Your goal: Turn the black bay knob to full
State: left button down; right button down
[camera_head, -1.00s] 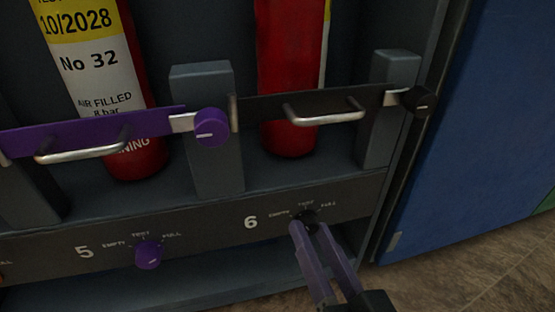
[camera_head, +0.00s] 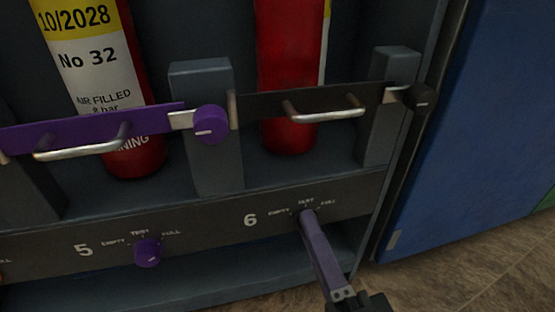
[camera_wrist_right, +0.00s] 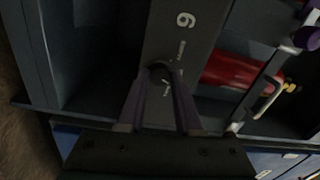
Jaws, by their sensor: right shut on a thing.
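The black bay knob (camera_wrist_right: 158,71) is on the bay 6 panel, between the EMPTY, TEST and FULL labels. My right gripper (camera_head: 308,216) reaches up to it from below, and its purple fingers are shut on the knob. In the head view the fingers line up one behind the other and hide nearly all of the knob. In the right wrist view the two fingertips sit on either side of it. I cannot tell which label its pointer faces. My left gripper is not in view.
A purple knob (camera_head: 148,253) is on the bay 5 panel to the left. Above, a black bar (camera_head: 262,111) with a metal handle and black latch knob (camera_head: 420,97) crosses a red cylinder (camera_head: 290,70). A blue surface (camera_head: 470,150) stands to the right.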

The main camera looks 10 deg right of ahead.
jog(key=shift+r+m, duration=0.1)
jog(key=shift+m, duration=3.4)
jog(key=c, duration=0.6)
grip_release()
jog(key=shift+s, duration=0.1)
jog(key=s+p, duration=0.2)
jog(key=s, duration=0.8)
jog(key=shift+f, duration=0.25)
